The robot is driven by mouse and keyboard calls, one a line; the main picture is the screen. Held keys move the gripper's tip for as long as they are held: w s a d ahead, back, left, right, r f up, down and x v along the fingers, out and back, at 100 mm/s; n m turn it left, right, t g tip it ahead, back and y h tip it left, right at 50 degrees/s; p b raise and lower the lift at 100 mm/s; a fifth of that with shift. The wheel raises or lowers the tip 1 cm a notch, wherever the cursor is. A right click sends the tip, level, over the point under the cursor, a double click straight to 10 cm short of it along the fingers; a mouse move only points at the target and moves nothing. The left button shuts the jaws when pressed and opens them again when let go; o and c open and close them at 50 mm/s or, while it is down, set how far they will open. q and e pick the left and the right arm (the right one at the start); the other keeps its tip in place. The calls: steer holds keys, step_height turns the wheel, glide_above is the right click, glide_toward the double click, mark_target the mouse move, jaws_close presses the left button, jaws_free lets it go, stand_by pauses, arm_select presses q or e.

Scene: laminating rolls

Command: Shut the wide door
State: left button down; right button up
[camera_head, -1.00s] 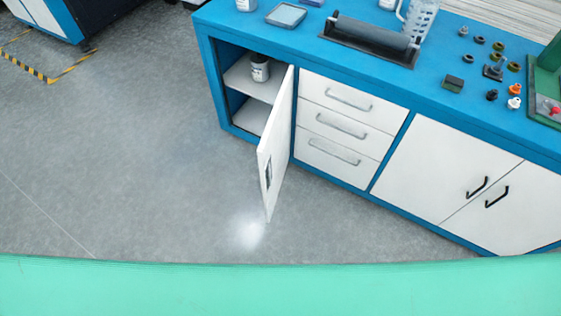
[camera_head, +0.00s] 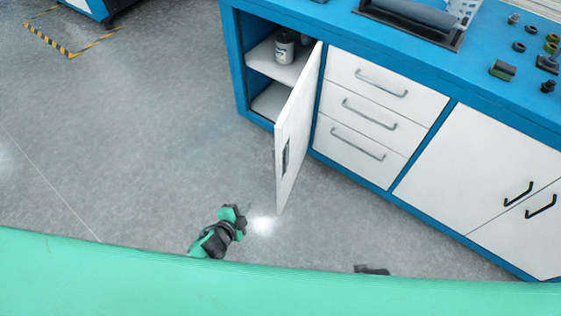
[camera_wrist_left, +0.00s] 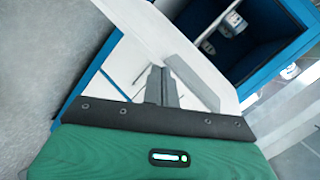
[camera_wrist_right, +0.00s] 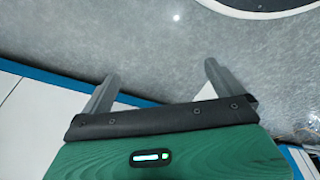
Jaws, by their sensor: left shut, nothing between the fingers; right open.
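The white door (camera_head: 298,130) of the blue cabinet stands wide open, swung out toward me, with a dark handle (camera_head: 285,158) on its face. My left gripper (camera_head: 238,212) is in front of the door and to the left of its free lower corner, apart from it. In the left wrist view the left fingers (camera_wrist_left: 160,72) are shut and empty, with the white door panel (camera_wrist_left: 165,35) beyond them. In the right wrist view my right gripper (camera_wrist_right: 158,80) is open and empty over the floor. In the head view only a small dark part of it shows at the lower edge.
The open compartment holds a white jar (camera_head: 284,46) on its shelf (camera_head: 262,58). White drawers (camera_head: 380,95) and closed double doors (camera_head: 485,175) stand to the right under the blue countertop (camera_head: 325,14). The grey floor (camera_head: 140,130) to the left is clear.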

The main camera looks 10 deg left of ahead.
arm_select(q)
steer(key=w+d+r+m+t+h+b, duration=0.2)
steer(key=w+d+r+m+b, duration=0.15)
steer(key=r, duration=0.35)
steer(key=m+t+h+b, duration=0.1)
steer(key=m+h+b, duration=0.1)
steer(key=m+h, duration=0.25)
glide_toward(280, 154)
steer(key=s+d+r, duration=0.3)
steer(key=d, duration=0.2)
steer(key=shift+y, duration=0.45)
steer(key=w, duration=0.3)
steer(key=w+d, duration=0.1)
steer(key=w, duration=0.5)
steer(key=shift+d+r+p, duration=0.15)
steer(key=shift+p, duration=0.15)
arm_select(e)
steer(key=w+v, duration=0.2)
steer(key=v, duration=1)
steer(key=shift+w+a+r+t, duration=0.4)
steer(key=shift+w+r, duration=0.05)
steer(key=shift+w, duration=0.2)
arm_select(q)
steer(key=shift+m, duration=0.3)
